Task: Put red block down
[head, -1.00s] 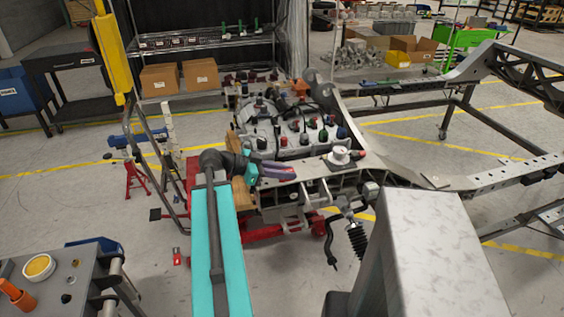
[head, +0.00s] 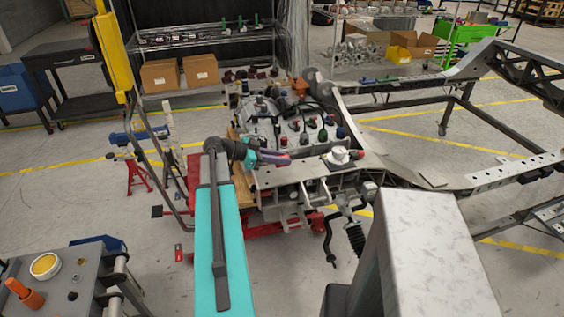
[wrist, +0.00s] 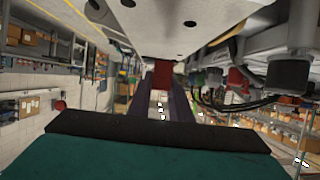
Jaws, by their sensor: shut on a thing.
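In the wrist view, a small red block (wrist: 163,74) sits between the two dark fingers of my gripper (wrist: 163,82), which is shut on it. A light metal plate (wrist: 180,25) fills the top of that view, close to the block; whether they touch is unclear. In the head view, my gripper (head: 286,160) points right over the near-left part of the chassis fixture, low beside its front plate (head: 290,175).
A white round part (head: 339,155) on a dark pad stands right of my gripper. Capped engine parts (head: 300,130) rise just behind it. A yellow post (head: 108,50) stands at left. A grey cart (head: 60,290) is at lower left.

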